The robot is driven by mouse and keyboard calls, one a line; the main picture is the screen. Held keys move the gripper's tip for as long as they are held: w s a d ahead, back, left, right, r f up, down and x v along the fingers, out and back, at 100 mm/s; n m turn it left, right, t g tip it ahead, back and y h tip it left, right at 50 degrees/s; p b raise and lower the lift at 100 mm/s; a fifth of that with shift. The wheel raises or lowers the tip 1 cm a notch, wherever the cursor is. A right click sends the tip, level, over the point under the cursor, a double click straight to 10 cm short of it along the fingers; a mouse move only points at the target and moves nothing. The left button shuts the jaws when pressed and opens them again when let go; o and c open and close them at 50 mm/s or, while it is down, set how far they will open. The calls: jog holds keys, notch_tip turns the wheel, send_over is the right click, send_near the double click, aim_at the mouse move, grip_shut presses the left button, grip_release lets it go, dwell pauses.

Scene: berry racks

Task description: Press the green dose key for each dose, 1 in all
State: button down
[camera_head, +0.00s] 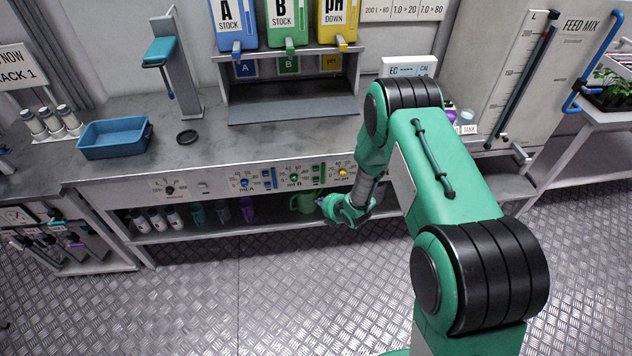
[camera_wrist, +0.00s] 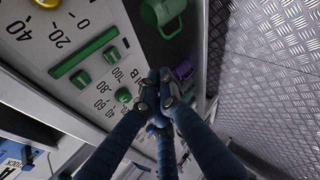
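A green dial knob (camera_wrist: 123,95) with a number scale is lower on the same panel, and this knob also shows in the head view (camera_head: 294,178). My gripper (camera_wrist: 158,78) has its fingertips together with nothing seen between them. It is to the right of the key in the wrist view, apart from it. In the head view my gripper (camera_head: 328,206) is low in front of the panel, near its right part.
A green mug (camera_wrist: 164,14) and a purple item (camera_wrist: 183,70) are on the shelf below the panel. Blue (camera_head: 244,183) and yellow (camera_head: 343,172) knobs flank the green one. A blue tray (camera_head: 113,152) is on the counter. The floor in front is clear.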

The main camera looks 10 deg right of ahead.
jog(key=w, duration=0.8)
jog(key=shift+w, duration=0.2)
jog(key=shift+w+b, duration=0.85)
dwell(2.5)
jog(key=shift+s, duration=0.1)
jog(key=shift+s+b, duration=0.3)
jog(key=shift+s, duration=0.45)
jog(key=shift+s, duration=0.15)
jog(key=shift+s+b, duration=0.5)
jog(key=shift+s, duration=1.9)
